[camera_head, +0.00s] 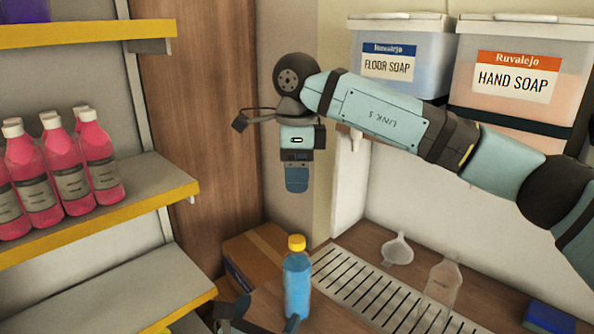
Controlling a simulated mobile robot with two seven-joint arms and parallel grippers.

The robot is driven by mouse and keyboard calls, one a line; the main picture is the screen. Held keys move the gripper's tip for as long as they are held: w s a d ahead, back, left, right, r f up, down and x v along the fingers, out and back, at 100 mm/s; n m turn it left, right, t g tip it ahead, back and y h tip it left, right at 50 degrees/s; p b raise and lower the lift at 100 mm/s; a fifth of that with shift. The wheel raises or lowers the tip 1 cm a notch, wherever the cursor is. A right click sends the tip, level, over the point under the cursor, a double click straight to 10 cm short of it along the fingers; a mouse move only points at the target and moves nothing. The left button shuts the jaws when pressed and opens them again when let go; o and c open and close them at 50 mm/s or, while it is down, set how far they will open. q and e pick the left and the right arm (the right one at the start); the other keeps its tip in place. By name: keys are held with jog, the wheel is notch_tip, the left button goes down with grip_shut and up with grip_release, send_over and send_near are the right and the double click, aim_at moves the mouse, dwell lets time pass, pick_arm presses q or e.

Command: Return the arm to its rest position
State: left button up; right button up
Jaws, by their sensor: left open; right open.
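My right arm (385,118) reaches in from the right across the upper middle. Its gripper (297,178) points down in front of the corner post, open, with nothing seen in it. My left gripper (263,320) shows only in part at the bottom edge, with dark fingers apart. One of its fingers is at the lower part of a blue bottle (297,284) with a yellow cap. The bottle stands upright on the wooden counter; I cannot tell whether the finger touches it. The rest of my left arm is out of view.
Two dispenser drums, floor soap (388,66) and hand soap (512,85), stand above the counter. A drip grate (345,287), a funnel (398,250), a clear bottle (441,283) and a blue block (549,318) are below. Pink bottles (64,165) fill the left shelf. A cardboard box (262,252) stands behind the blue bottle.

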pick_arm(q)
jog(key=shift+s+a, duration=0.15)
jog(key=shift+s, duration=0.15)
